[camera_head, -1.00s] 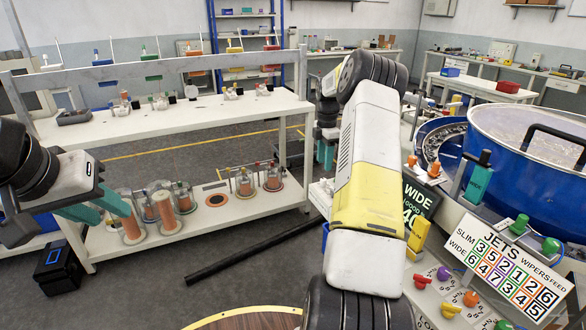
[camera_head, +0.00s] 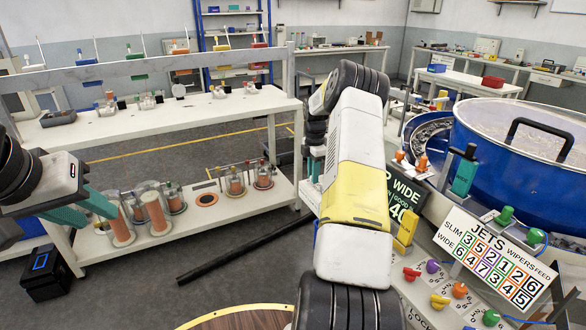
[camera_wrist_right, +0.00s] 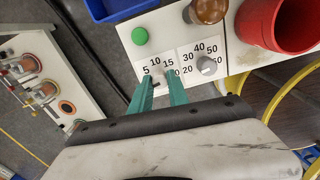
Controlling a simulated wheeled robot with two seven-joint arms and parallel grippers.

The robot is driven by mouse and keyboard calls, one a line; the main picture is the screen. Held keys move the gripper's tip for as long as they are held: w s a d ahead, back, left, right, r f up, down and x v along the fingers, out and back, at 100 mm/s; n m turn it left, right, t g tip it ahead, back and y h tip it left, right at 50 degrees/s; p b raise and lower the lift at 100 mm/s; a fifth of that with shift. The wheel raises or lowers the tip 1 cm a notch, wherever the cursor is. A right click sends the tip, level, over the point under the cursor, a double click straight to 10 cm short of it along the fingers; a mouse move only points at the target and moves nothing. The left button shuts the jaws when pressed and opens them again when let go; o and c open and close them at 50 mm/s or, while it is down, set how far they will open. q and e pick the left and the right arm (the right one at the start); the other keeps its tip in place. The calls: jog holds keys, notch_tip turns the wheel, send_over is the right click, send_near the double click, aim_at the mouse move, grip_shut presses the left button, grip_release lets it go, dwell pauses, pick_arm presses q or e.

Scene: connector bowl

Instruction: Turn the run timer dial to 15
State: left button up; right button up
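In the right wrist view, a white panel carries a dial face marked 5, 10, 15 (camera_wrist_right: 168,63), with a further number partly covered by a finger. My right gripper (camera_wrist_right: 161,76) is over this face with its two teal fingers apart, one on each side of a small dark part (camera_wrist_right: 156,80). That part may be the dial's knob; its pointer setting and any finger contact are unclear. In the head view my left gripper (camera_head: 100,217) is open and empty, in front of the white bench.
A green button (camera_wrist_right: 140,36), a brown knob-like part (camera_wrist_right: 208,10) and a red container (camera_wrist_right: 278,25) are close to the dials. In the head view, a blue bowl (camera_head: 515,150) and the JETS sign (camera_head: 495,262) stand at right. The white bench (camera_head: 200,122) is at left.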

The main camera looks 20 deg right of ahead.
grip_shut()
